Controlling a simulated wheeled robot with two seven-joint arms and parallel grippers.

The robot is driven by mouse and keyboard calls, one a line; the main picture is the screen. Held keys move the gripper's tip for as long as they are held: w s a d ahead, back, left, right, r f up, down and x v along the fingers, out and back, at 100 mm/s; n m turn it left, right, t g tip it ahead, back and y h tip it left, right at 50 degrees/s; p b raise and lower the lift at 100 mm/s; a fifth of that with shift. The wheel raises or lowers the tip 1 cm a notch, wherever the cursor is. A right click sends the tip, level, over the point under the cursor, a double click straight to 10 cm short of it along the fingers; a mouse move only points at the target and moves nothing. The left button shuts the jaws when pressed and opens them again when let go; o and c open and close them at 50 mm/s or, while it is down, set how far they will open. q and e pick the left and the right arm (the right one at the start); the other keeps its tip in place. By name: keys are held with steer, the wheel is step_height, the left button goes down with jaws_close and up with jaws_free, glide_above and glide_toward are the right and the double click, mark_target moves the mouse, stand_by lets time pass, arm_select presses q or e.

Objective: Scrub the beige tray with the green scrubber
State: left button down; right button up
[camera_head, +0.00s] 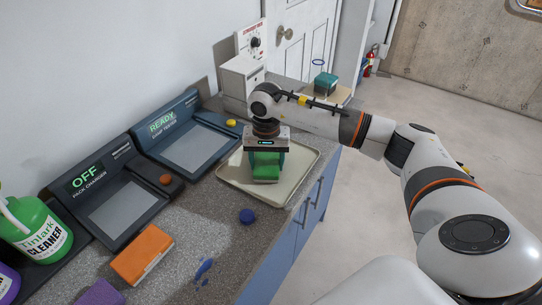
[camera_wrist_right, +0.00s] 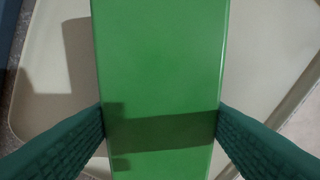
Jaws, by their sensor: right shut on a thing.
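The beige tray (camera_head: 291,187) lies flat on the grey speckled counter, in the middle of the head view. My right gripper (camera_head: 266,168) points down over the tray and is shut on the green scrubber (camera_head: 265,180). In the right wrist view the green scrubber (camera_wrist_right: 160,60) fills the middle between the two dark green fingers, with the tray (camera_wrist_right: 55,120) below it. The scrubber is over or on the tray; I cannot tell whether it touches. My left gripper is not in view.
A pack charger reading OFF (camera_head: 115,200) and a unit reading READY (camera_head: 190,140) stand along the wall. A blue spill (camera_head: 203,268) lies near the front edge.

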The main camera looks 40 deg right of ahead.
steer(key=shift+a, duration=0.25)
steer(key=shift+r+p, duration=1.4)
steer(key=shift+r, duration=1.65)
steer(key=shift+s+r+p, duration=0.1)
steer(key=shift+r+p, duration=0.65)
steer(key=shift+r, duration=0.75)
